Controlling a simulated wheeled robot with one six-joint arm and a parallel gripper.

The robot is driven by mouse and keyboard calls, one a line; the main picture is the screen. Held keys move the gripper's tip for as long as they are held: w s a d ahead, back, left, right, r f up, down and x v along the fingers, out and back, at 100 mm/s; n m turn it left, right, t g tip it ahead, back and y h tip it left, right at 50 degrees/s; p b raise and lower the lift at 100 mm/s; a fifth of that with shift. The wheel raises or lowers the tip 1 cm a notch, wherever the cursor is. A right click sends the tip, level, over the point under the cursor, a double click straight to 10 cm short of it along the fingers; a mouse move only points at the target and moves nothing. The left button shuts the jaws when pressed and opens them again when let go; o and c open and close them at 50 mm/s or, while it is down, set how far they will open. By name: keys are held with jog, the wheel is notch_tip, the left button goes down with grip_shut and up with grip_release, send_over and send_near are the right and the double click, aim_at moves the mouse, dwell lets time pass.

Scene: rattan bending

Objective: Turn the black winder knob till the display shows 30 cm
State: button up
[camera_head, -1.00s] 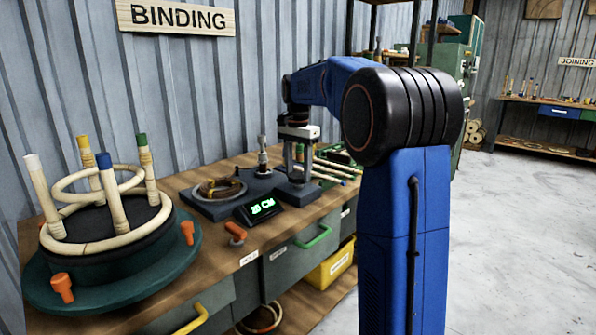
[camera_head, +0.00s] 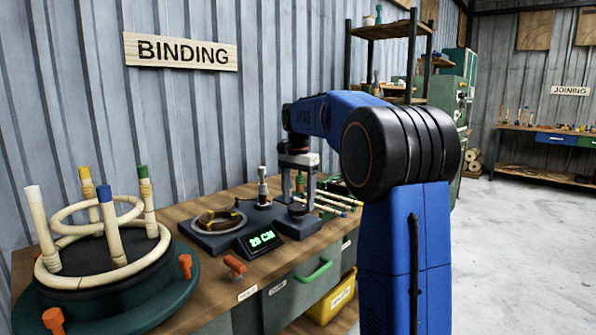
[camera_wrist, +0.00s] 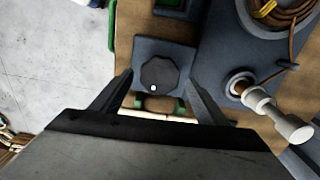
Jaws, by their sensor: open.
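The black knob (camera_wrist: 160,75) is faceted, with a white dot near its lower edge, and sits on a grey block (camera_wrist: 178,55) in the wrist view. My gripper (camera_wrist: 158,88) is open, with one finger on each side of the knob and apart from it.
A coil of cord (camera_head: 218,219) lies on the winder's plate beside a metal post (camera_head: 263,188). Cane sticks (camera_head: 335,200) lie right of the gripper. A round frame with upright posts (camera_head: 100,245) and an orange peg (camera_head: 234,266) are on the bench to the left.

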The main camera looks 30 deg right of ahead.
aim_at(298, 207)
notch_tip(298, 207, up, 16)
dwell(0.5)
dwell(0.4)
jog(key=s+a+f+n+t, duration=0.1)
jog(key=s+a+f+n, duration=0.35)
jog(key=s, duration=0.55)
jog(key=s+a+f+n+t, duration=0.1)
jog(key=s+a+f+n, duration=0.2)
jog(key=s+a+f, duration=0.45)
jog(key=s+a+f+n+t, duration=0.2)
jog(key=s+a+f+n, duration=0.2)
jog(key=s+f, duration=1.5)
jog(key=shift+s+f+n+t, duration=0.2)
jog(key=shift+s+n+t, duration=0.35)
jog(key=shift+n, duration=0.6)
jog(key=shift+s, duration=0.1)
